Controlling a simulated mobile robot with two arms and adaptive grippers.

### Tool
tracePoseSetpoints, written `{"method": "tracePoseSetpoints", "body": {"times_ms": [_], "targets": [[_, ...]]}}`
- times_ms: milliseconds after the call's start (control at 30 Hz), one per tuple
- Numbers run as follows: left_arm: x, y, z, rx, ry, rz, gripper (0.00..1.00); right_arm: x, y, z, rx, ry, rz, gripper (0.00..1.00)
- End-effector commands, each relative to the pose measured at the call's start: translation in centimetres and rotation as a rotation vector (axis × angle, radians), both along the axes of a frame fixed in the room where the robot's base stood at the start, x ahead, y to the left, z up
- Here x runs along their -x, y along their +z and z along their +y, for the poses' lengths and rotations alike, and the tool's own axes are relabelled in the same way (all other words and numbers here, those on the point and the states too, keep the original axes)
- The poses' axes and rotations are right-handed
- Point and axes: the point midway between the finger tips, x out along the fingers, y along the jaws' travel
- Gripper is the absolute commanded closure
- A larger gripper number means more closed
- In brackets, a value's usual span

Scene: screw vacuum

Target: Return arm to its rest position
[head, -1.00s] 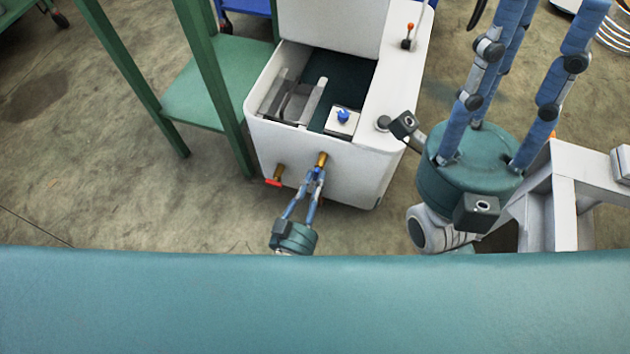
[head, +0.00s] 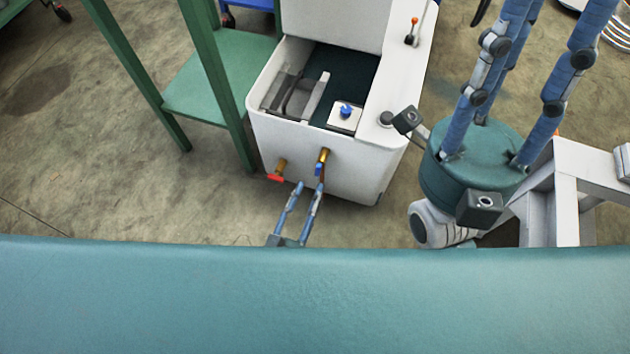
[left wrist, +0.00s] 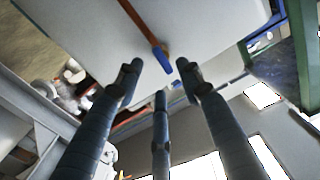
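My left gripper (head: 309,186) is in front of the white machine (head: 330,176), its fingers spread and empty. Its palm is partly hidden by the teal surface at the bottom of the head view. The brass tap with a blue handle (head: 322,158) on the machine's front is just beyond the fingertips, apart from them. In the left wrist view, the fingers (left wrist: 158,72) stand apart and the blue handle (left wrist: 162,58) lies ahead of them. My right gripper (head: 540,50) points up at the right, fingers apart, tips cut off by the frame's top.
A second brass tap with a red handle (head: 278,172) is left of the blue one. The machine's open tank shows a blue knob (head: 347,110) inside. A green frame table (head: 215,85) stands close on the left. Concrete floor (head: 120,190) is clear at the left.

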Motion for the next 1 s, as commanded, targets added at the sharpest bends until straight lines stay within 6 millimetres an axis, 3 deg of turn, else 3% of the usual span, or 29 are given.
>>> {"method": "tracePoseSetpoints", "body": {"times_ms": [200,800,933,1000], "targets": [[2.1,0.0,0.7,0.001,0.000,0.000,0.62,0.0,0.0,0.0,0.000,0.001,0.001,0.68],[2.3,0.1,0.8,0.002,0.001,-0.002,0.62,0.0,0.0,0.0,0.001,0.001,0.002,0.68],[1.2,2.2,1.1,0.021,0.009,-0.047,0.62,0.0,0.0,0.0,0.001,0.000,0.002,0.68],[-0.1,5.2,1.6,0.046,0.019,-0.109,0.62,0.0,0.0,0.0,0.001,0.000,0.002,0.68]]}}
